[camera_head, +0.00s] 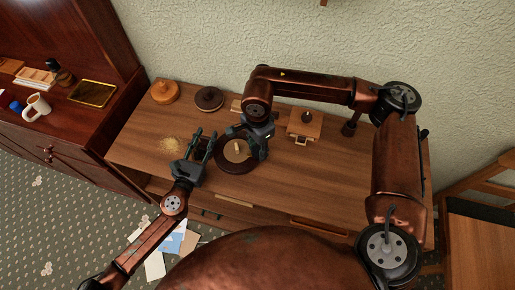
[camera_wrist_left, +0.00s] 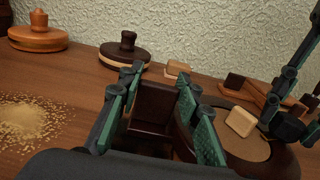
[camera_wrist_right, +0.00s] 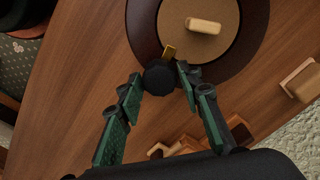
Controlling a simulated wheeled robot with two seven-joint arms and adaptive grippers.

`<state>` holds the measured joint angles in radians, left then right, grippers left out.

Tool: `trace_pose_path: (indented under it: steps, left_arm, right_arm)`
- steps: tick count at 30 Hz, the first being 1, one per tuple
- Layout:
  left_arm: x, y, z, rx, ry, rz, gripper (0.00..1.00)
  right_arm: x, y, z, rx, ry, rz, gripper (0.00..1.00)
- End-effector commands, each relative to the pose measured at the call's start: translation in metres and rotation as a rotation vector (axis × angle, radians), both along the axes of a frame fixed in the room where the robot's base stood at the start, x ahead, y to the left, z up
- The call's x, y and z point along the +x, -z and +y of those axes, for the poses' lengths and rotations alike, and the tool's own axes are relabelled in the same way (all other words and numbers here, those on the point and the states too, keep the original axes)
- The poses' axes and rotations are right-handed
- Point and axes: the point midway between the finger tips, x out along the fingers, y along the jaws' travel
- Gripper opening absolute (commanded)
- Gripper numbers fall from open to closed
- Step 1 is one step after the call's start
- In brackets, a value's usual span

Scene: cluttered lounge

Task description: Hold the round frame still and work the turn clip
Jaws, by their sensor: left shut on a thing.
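The round frame (camera_head: 221,162) is a dark brown ring lying on the table, with a tan disc and a small pale wooden block (camera_wrist_right: 204,26) inside it. My left gripper (camera_head: 204,143) is at its left side, shut on a dark brown part of it (camera_wrist_left: 155,112) that shows between the fingers in the left wrist view. The turn clip shows in the right wrist view as a brass tongue (camera_wrist_right: 169,52) at the ring's edge, by a round black knob (camera_wrist_right: 158,78). My right gripper (camera_wrist_right: 158,80) is open, its fingertips on either side of the knob. In the head view this gripper hides the clip.
A light wooden lidded piece (camera_head: 165,91) and a dark one (camera_head: 209,98) stand at the back left. A wooden box (camera_head: 304,125) stands right of the frame. Sawdust-like crumbs (camera_head: 171,146) lie to the left. The table's right part (camera_head: 330,180) is clear.

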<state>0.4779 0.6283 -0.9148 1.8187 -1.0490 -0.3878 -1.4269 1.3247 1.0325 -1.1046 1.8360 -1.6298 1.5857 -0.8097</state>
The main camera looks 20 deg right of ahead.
Motion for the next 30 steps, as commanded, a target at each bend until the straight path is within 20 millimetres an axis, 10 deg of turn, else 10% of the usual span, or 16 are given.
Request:
trace_pose_path:
  steps: [12, 30]
  left_arm:
    - [0.0, 0.0009, 0.0001, 0.001, 0.0, 0.001, 0.0]
    - [-0.0001, 0.0008, 0.0001, 0.001, 0.0, 0.001, 0.0]
  right_arm:
    - [0.0, -0.0001, 0.0001, 0.0, 0.0, 0.0, 0.04]
    - [-0.0003, -0.0001, 0.0006, 0.001, 0.228, 0.0, 0.04]
